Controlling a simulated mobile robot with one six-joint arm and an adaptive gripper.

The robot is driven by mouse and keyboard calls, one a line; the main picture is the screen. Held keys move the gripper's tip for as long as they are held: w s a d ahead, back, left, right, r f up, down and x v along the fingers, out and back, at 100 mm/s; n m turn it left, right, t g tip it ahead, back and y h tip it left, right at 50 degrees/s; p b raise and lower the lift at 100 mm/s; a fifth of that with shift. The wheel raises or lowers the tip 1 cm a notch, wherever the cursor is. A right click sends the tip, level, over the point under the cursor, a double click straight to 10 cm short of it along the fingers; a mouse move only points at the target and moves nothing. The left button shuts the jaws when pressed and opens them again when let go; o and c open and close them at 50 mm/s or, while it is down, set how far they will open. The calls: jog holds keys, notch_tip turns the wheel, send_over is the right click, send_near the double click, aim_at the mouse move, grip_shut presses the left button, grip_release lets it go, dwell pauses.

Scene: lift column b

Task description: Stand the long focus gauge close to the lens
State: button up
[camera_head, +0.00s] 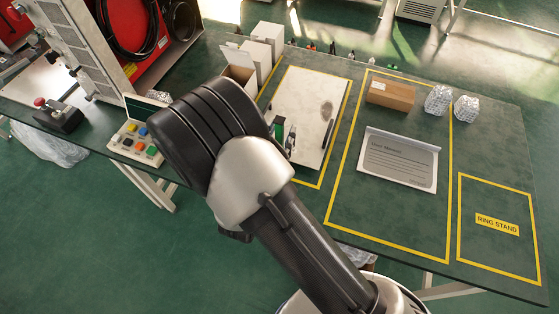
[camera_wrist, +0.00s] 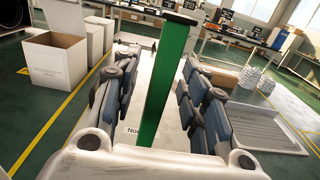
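A tall green bar with a dark top (camera_wrist: 168,70) stands upright between my fingers in the wrist view; it looks like the long focus gauge. My gripper (camera_wrist: 158,62) is open around it, with a gap visible on each side. The bar's lower end is hidden behind the gripper body. In the head view, a green piece (camera_head: 278,128) shows beside my arm, over the left part of the pale plate (camera_head: 300,90). My arm hides most of the gripper there. I cannot identify the lens for certain in either view.
A grey tray (camera_head: 398,160), a brown box (camera_head: 391,95) and two foil-wrapped lumps (camera_head: 438,101) are to the right. White boxes (camera_head: 268,42) stand behind. A button panel (camera_head: 138,135) is at the left.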

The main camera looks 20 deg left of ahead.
jog(key=shift+c, duration=0.4)
grip_shut()
dwell(0.6)
